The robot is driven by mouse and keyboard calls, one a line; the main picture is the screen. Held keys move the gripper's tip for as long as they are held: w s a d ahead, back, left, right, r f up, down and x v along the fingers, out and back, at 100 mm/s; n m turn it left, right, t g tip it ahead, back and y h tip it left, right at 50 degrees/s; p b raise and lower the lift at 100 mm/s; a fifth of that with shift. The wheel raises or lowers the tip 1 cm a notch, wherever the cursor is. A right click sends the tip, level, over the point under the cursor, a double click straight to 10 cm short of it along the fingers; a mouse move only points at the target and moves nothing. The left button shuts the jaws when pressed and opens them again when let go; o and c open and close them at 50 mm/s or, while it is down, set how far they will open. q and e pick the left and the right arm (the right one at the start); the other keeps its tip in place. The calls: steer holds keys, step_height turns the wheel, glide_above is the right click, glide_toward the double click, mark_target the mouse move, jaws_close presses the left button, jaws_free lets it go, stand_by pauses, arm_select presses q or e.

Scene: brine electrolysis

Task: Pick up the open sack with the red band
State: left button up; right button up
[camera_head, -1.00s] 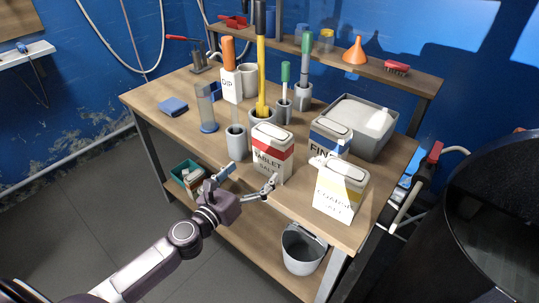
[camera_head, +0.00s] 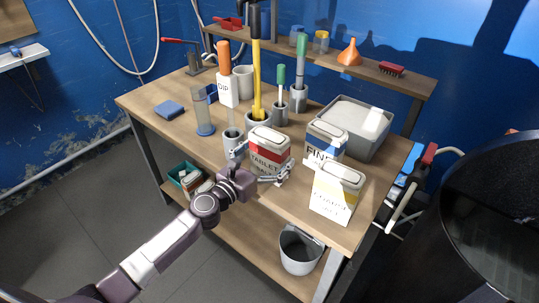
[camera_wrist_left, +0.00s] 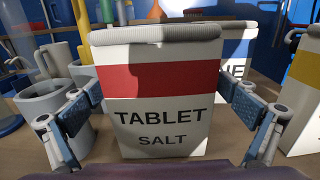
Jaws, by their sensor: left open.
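The open sack with the red band (camera_head: 268,150) stands upright on the workbench near its front edge. In the left wrist view the sack (camera_wrist_left: 158,125) fills the middle, with a rolled top and the words TABLET SALT. My left gripper (camera_head: 262,167) is open at the front of the sack, and its arm hides part of the sack's lower front. In the left wrist view my left gripper's fingers (camera_wrist_left: 162,118) stand apart, one on each side of the sack, with visible gaps. My right gripper is not in view.
A sack with a blue band (camera_head: 325,143) stands close to the right, and one with a yellow band (camera_head: 337,190) stands nearer the front edge. A grey cup (camera_head: 233,138) is close on the left. A grey bin (camera_head: 367,126) stands behind on the right.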

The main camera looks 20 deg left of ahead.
arm_select(q)
steer(key=shift+s, duration=0.1)
steer(key=c, duration=1.9)
steer(key=shift+a+r, duration=0.1)
steer(key=shift+r, duration=0.1)
steer(key=shift+c, duration=0.9)
